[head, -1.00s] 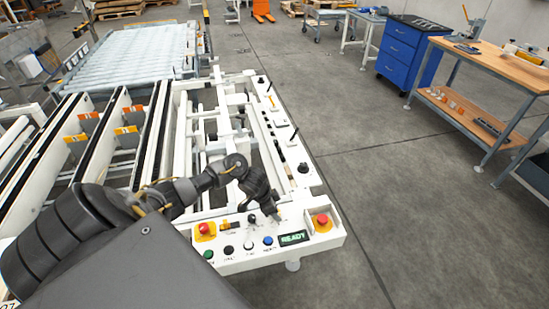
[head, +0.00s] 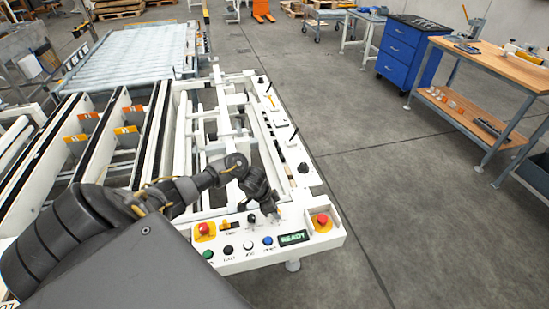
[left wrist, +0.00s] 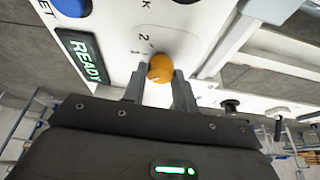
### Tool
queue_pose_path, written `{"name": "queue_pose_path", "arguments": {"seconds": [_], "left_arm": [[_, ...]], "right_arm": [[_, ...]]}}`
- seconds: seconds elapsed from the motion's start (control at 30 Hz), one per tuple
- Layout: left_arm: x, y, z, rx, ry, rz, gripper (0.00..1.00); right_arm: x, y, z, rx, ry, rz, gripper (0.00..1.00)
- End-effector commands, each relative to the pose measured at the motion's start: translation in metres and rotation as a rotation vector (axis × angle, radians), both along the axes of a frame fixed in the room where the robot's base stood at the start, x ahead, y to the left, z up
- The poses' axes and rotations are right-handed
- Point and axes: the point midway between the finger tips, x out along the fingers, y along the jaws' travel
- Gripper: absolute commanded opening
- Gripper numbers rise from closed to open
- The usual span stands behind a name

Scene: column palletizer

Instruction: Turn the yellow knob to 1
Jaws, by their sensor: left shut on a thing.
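The yellow knob (left wrist: 160,68) sits on the white control panel, with the printed numbers 1 and 2 beside it in the left wrist view. My left gripper (left wrist: 158,84) has one finger on each side of the knob and is shut on it. The knob's pointer direction is not clear. In the head view my left gripper (head: 271,209) reaches down to the panel (head: 307,249) and hides the knob. My right gripper is not in view.
The green READY display (head: 293,238), a blue button (head: 267,241) and a red emergency stop (head: 322,221) are close to the gripper. Another red stop (head: 204,229) is to the left. White machine frames lie behind; open floor is on the right.

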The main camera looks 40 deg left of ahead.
Motion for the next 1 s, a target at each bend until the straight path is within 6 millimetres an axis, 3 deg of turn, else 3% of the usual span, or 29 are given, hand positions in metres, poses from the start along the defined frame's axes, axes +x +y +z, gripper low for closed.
{"name": "queue_pose_path", "arguments": {"seconds": [0.7,1.0], "left_arm": [[0.005,0.003,-0.002,0.001,-0.004,-0.539,0.06],[0.006,0.003,0.0,0.002,-0.005,-0.685,0.06]], "right_arm": [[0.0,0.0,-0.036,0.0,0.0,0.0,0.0],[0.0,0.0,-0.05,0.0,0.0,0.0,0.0]]}}
